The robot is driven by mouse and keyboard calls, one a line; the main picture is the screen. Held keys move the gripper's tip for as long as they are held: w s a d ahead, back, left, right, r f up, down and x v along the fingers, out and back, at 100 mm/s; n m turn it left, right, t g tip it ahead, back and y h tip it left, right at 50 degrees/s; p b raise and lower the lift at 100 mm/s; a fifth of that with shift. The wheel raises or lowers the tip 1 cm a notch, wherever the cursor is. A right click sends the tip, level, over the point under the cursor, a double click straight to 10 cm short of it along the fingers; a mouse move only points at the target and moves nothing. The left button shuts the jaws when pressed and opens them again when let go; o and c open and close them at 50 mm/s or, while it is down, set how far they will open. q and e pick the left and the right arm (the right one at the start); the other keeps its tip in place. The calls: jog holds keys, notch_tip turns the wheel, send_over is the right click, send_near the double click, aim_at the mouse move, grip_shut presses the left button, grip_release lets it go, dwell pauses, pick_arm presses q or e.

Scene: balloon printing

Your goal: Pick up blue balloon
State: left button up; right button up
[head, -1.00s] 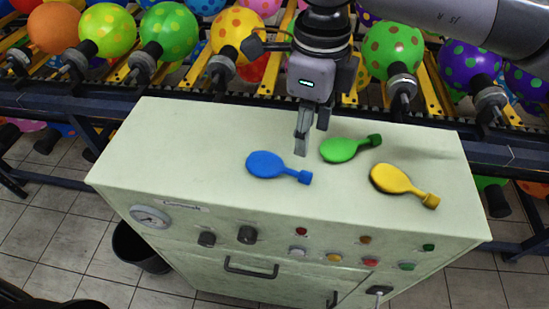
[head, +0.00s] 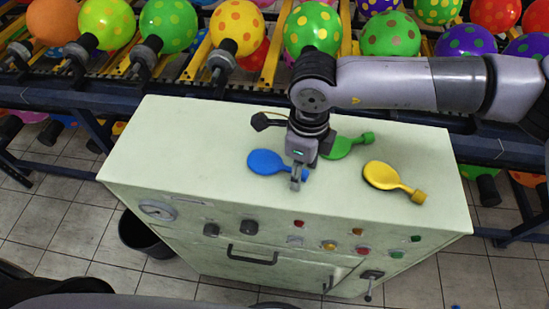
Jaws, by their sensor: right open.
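The blue balloon (head: 265,162) lies flat on the pale green cabinet top (head: 190,140), its round end to the left and its neck to the right. My right gripper (head: 296,183) is open, pointing down at the neck end of the blue balloon and covering part of it. I cannot tell whether the fingers touch it. The green balloon (head: 340,148) lies just behind and right of the gripper, partly hidden by it. The yellow balloon (head: 385,177) lies further right. My left gripper does not show.
A conveyor (head: 60,92) with several inflated, spotted balloons runs behind the cabinet. The cabinet front carries a gauge (head: 157,210), knobs and a handle (head: 251,257). The left part of the top is clear. A black bin (head: 140,233) stands on the floor at left.

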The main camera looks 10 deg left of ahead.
jog(key=c, duration=0.8)
jog(key=shift+r, duration=0.15)
